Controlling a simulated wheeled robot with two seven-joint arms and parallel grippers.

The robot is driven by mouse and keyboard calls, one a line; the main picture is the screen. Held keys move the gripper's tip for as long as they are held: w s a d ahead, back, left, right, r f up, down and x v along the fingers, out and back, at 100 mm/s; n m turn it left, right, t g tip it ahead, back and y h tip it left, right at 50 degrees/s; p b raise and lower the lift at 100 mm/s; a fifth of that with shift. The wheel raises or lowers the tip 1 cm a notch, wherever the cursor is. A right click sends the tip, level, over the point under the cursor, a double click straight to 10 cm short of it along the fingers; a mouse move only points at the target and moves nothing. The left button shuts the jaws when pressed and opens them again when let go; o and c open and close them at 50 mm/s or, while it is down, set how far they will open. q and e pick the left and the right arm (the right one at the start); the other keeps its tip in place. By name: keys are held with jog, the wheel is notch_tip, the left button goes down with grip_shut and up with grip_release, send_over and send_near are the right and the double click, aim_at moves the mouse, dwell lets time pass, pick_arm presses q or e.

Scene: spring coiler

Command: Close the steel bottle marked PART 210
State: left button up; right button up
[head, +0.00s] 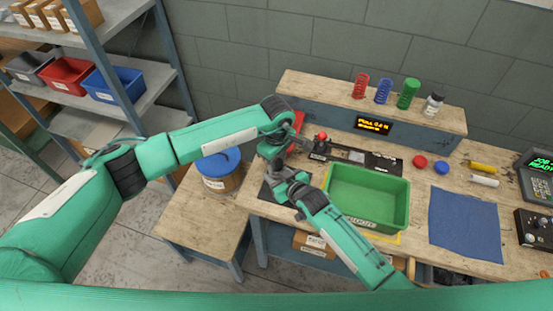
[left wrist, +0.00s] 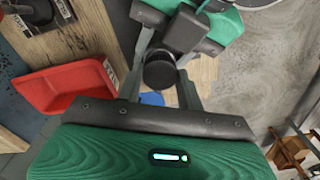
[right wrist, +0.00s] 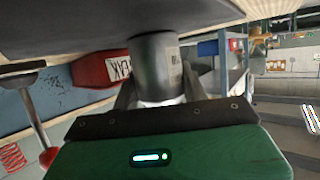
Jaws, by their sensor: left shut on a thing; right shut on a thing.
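In the left wrist view my left gripper (left wrist: 160,88) is shut on a round black cap (left wrist: 159,72), seen from above. In the right wrist view, which is upside down, my right gripper (right wrist: 160,92) is shut on a steel bottle (right wrist: 153,62) that appears to stand on a dark mat. The bottle's label (right wrist: 175,74) is partly seen and unreadable. A pale band shows near its top. Both grippers are close together at the bench's left end in the head view. Whether the cap touches the bottle is hidden.
A red bin (left wrist: 68,86) is close beside the grippers. A red-knobbed lever (head: 322,136) stands behind them. A green tray (head: 365,202) is to their right, a blue cloth (head: 465,225) farther right. A blue-lidded drum (head: 218,162) stands left on a lower table.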

pick_arm(q)
jog(key=shift+f, duration=0.6)
jog(key=m, duration=0.3)
jog(key=shift+r+m, duration=0.1)
jog(key=shift+m, duration=0.2)
jog(key=m, duration=0.9)
jog(key=shift+m, duration=0.4)
jog(key=o, duration=0.9)
jog(key=shift+o, duration=0.2)
